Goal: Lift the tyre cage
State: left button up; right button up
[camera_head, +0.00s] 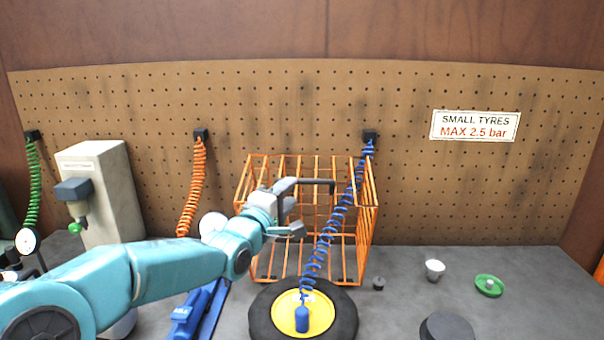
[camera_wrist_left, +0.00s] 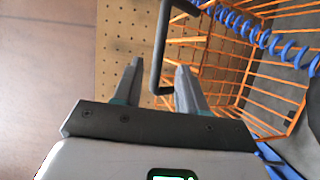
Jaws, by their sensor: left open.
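The orange wire tyre cage (camera_head: 368,225) stands on the grey bench against the pegboard. A dark handle bar (camera_head: 318,182) shows at its upper front. My left gripper (camera_head: 296,207) is in front of the cage's upper left part, beside the handle. In the left wrist view my left gripper (camera_wrist_left: 160,80) is open, and the dark handle (camera_wrist_left: 160,55) reaches down between its two fingers. I cannot tell whether the fingers touch it. The cage bars (camera_wrist_left: 290,95) fill the right of that view. My right gripper is not in view.
A tyre with a yellow hub (camera_head: 262,318) lies in front of the cage, with a blue coiled hose (camera_head: 327,240) hanging down to it. A blue tool (camera_head: 190,318) lies left of the tyre. A white cup (camera_head: 434,270) and green dish (camera_head: 490,286) sit to the right.

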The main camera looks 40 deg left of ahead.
aim_at(300, 181)
pick_arm(q)
jog(key=w, duration=0.2)
jog(key=w+p, duration=0.1)
jog(key=w, duration=0.1)
jog(key=w+a+p, duration=0.1)
jog(key=shift+w+a+r, duration=0.1)
jog(key=shift+w+r, duration=0.2)
jog(key=shift+w, duration=0.45)
jog(key=shift+s+a, duration=0.15)
jog(key=shift+s, duration=0.1)
jog(key=shift+w, duration=0.15)
jog(key=shift+c, duration=1)
grip_shut()
jog(key=shift+f+b, duration=0.2)
jog(key=shift+b, duration=0.1)
jog(key=s+d+f+t+b, duration=0.1)
jog(key=s+d+b, duration=0.2)
jog(key=b, duration=0.7)
jog(key=shift+s+f+m+t, duration=0.3)
jog(key=shift+s+m, duration=0.1)
jog(key=shift+s, duration=0.6)
